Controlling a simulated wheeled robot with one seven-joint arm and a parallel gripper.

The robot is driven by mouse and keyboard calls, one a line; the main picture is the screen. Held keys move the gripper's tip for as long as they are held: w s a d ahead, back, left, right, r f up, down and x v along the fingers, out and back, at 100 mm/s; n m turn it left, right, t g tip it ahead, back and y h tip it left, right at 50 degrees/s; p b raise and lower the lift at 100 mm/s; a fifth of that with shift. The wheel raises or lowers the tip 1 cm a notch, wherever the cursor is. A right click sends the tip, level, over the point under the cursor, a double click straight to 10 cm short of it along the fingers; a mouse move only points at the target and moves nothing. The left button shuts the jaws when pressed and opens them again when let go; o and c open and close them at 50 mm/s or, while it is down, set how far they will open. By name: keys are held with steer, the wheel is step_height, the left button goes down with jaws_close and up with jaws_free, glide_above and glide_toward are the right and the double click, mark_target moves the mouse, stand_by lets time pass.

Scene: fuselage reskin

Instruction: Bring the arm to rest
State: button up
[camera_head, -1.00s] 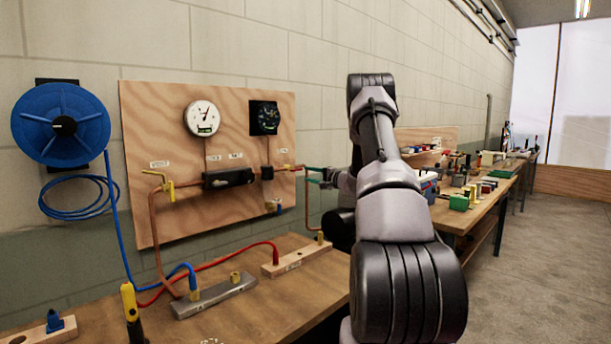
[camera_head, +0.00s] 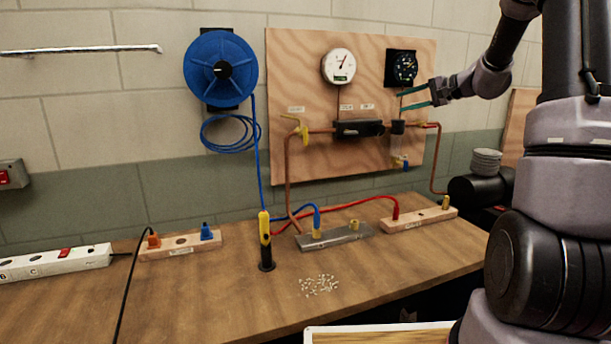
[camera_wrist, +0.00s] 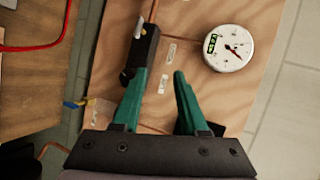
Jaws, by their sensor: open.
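My gripper (camera_head: 431,93) is in front of the right part of the plywood panel (camera_head: 300,75) in the head view, just below the dark gauge (camera_head: 402,68). Its two green fingers are spread apart with nothing between them. In the wrist view my gripper (camera_wrist: 160,83) also shows open, with the white round gauge (camera_wrist: 229,47) to the right of the fingers. The black block (camera_wrist: 142,52) on the panel shows close beside the left finger; I cannot tell whether they touch. My arm reaches in from the right side of the head view.
The wooden bench (camera_head: 390,270) holds a metal manifold (camera_head: 335,237), wooden socket blocks, a yellow-and-black tool (camera_head: 265,240) and a scatter of small pale pieces (camera_head: 319,285). A blue hose reel (camera_head: 220,68) hangs on the wall. Copper pipes and red and blue hoses run near the panel.

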steer(key=s+a+r+n+g+h, duration=0.1)
steer(key=s+a+r+g, duration=0.1)
steer(key=s+a, duration=0.5)
steer(key=s+a+r+n+g+h, duration=0.1)
steer(key=s+a+r+n+g, duration=0.1)
steer(key=s, duration=0.9)
steer(key=s+d+f+h, duration=0.1)
steer(key=s+h, duration=0.2)
steer(key=s, duration=0.6)
steer(key=s+d+f+n+t+h, duration=0.1)
steer(key=s+h, duration=0.2)
steer(key=s, duration=0.7)
steer(key=shift+s+d+f, duration=0.15)
steer(key=shift+s+f, duration=0.15)
steer(key=shift+f, duration=0.05)
